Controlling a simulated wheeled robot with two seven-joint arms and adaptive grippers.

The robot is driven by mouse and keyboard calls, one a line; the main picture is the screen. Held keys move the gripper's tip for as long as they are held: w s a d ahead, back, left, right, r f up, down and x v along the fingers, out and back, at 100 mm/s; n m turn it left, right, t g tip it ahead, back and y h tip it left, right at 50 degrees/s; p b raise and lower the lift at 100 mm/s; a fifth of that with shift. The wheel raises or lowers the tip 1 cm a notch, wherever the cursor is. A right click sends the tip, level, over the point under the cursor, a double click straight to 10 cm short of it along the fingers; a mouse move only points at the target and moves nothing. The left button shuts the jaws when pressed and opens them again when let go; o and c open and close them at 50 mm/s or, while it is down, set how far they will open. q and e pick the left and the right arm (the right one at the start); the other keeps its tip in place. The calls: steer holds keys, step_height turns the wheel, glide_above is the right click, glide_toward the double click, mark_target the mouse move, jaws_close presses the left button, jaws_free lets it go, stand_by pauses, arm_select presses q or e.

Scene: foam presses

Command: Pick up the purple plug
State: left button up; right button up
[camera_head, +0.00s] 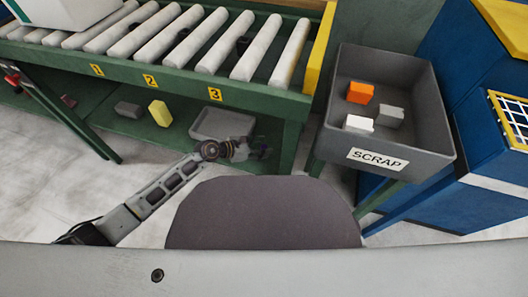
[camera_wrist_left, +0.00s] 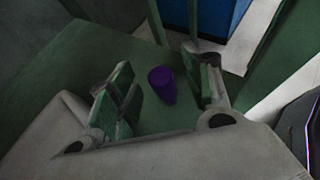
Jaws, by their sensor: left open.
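The purple plug (camera_wrist_left: 162,86) shows in the left wrist view as a small purple cylinder on the green lower shelf (camera_wrist_left: 60,65). It lies between the two spread fingers of my left gripper (camera_wrist_left: 163,90), with a gap on both sides. The left gripper is open and empty. In the head view my left gripper (camera_head: 252,148) is at the lower shelf, just right of a grey tray (camera_head: 222,123). The plug cannot be made out clearly there. My right gripper is not in view.
A roller conveyor (camera_head: 170,40) with a green frame runs above the shelf. A yellow block (camera_head: 160,113) and a grey block (camera_head: 128,110) lie on the shelf. A grey SCRAP bin (camera_head: 420,125) with several blocks stands right, beside a blue cabinet (camera_head: 470,140).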

arm_select(q)
steer(key=shift+w+d+f, duration=0.3)
steer(key=shift+d+f, duration=0.1)
steer(key=shift+d, duration=0.2)
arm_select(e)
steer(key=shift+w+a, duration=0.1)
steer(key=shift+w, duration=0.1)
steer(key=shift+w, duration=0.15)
arm_select(q)
steer(key=shift+c, duration=0.3)
jaws_close()
steer(key=shift+r, duration=0.1)
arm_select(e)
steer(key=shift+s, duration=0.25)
